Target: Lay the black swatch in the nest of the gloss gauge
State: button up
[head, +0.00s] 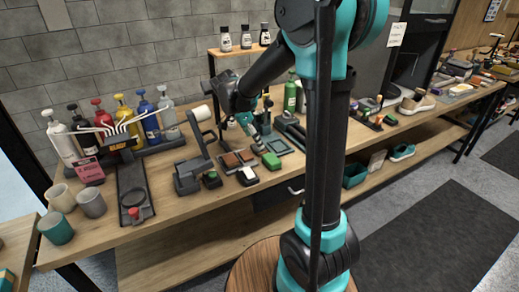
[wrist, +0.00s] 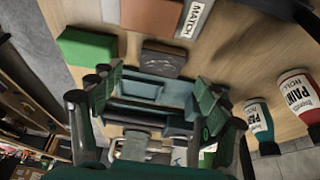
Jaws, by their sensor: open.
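My gripper (head: 248,122) is over the bench between the roll stand and the back of the work area. In the wrist view its green-padded fingers (wrist: 158,100) stand wide apart, with no swatch visibly held. A dark square piece (wrist: 163,58), possibly the black swatch, lies on the wood just beyond the fingers. Teal and dark parts show between the fingers; I cannot tell whether they belong to a fixture. In the head view a small dark block with a pale top (head: 247,176) sits near the front; I cannot tell for certain which thing is the gloss gauge or its nest.
A green block (head: 271,161) lies beside brown patches (head: 238,159); it also shows in the wrist view (wrist: 88,46), near a MATCH label (wrist: 194,18). Paint bottles (wrist: 295,95) stand at the right there. A grey roll stand (head: 193,168) is left of my gripper.

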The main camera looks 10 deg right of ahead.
aim_at(256, 148)
jog(key=shift+x, duration=1.95)
jog(key=shift+a, duration=0.15)
jog(key=shift+c, duration=0.4)
jog(key=c, duration=1)
